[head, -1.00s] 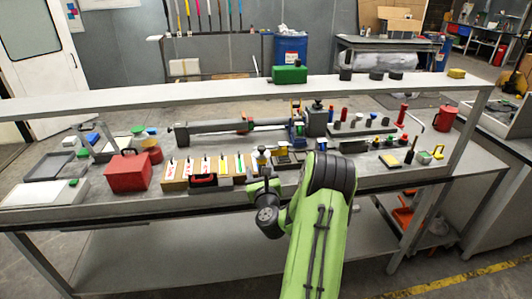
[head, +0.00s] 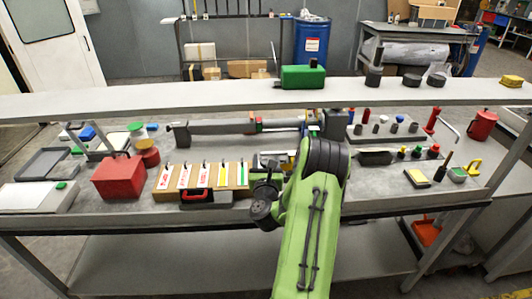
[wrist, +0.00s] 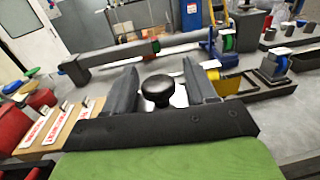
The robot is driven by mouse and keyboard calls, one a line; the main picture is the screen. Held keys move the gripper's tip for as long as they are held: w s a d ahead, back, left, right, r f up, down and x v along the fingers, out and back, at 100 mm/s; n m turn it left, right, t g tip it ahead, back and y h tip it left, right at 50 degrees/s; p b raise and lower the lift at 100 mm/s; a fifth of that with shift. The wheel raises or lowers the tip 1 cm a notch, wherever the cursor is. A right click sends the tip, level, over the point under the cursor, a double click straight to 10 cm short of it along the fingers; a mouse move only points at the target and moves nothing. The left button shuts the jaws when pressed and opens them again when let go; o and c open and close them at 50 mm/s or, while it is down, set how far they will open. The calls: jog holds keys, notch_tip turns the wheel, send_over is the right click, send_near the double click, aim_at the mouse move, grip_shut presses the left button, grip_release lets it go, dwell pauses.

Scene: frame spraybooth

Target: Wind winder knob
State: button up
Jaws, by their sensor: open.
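A round black knob (wrist: 158,91) shows in the wrist view, on a pale base. My gripper (wrist: 160,82) is open there, with one dark finger on each side of the knob in the picture. I see gaps between the knob and both fingers. I cannot tell whether the knob is at the depth of the fingertips. In the head view my green arm hides the knob and most of the gripper.
A long grey tube device (head: 230,128) lies behind, with a yellow part (wrist: 228,85) right of the fingers. A raised shelf (head: 210,95) spans the bench.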

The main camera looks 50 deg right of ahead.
jog(key=shift+s+a+r, duration=0.1)
jog(key=shift+a+r, duration=0.1)
jog(key=shift+a, duration=0.1)
jog(key=shift+d, duration=0.1)
jog(key=c, duration=1)
jog(key=shift+o, duration=0.2)
jog(key=shift+f, duration=0.1)
jog(key=shift+f+b, duration=0.1)
jog(key=shift+b, duration=0.65)
